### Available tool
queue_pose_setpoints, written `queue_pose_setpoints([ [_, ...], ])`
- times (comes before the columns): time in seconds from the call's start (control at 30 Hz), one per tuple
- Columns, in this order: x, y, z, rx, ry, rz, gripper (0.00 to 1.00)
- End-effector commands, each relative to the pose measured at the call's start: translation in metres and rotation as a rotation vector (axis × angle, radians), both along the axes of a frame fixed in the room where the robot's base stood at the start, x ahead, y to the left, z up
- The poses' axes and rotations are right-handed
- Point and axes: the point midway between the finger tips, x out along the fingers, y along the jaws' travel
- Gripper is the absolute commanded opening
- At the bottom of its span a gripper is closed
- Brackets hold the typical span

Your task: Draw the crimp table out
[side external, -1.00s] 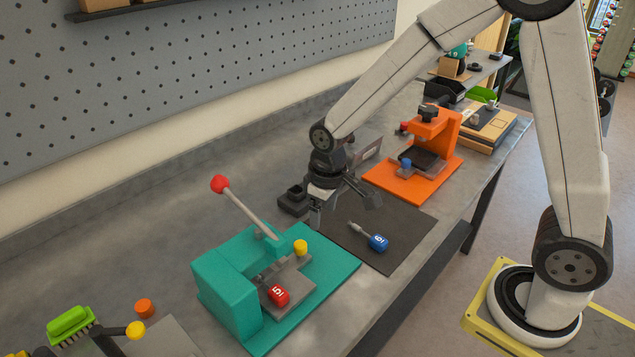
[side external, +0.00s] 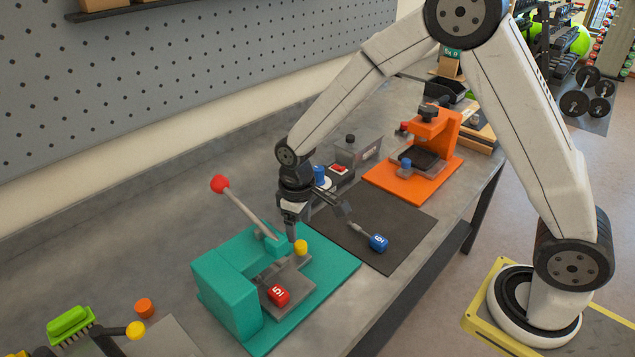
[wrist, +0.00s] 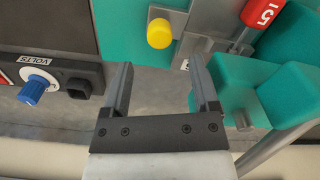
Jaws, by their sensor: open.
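The teal crimp press (side external: 222,292) stands on the bench with its red-tipped lever raised. Its grey sliding table (side external: 301,284) carries a red block marked with a number (side external: 278,295). A yellow knob (side external: 300,247) stands at the table's back end; in the wrist view the knob (wrist: 159,33) lies just beyond the fingertips, roughly centred between them. My gripper (side external: 320,229) is open and empty, above and close behind the knob. In the wrist view, my gripper (wrist: 158,66) has its fingers spread, with the teal press body on the right. I see no contact with the knob.
A dark mat (side external: 385,216) with a blue-handled tool (side external: 377,242) lies right of the press. A box with a blue dial (wrist: 34,90) and a clear bin (side external: 358,152) stand behind. An orange press (side external: 430,135) is farther back. The lever (side external: 245,207) rises close left of my gripper.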

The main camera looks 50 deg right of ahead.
Motion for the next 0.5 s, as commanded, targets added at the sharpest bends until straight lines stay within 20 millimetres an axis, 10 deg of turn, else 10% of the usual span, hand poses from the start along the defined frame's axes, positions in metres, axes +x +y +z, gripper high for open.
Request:
queue_pose_setpoints([
  [0.5, 0.000, 0.000, -0.052, 0.000, 0.000, 0.000, 0.77],
])
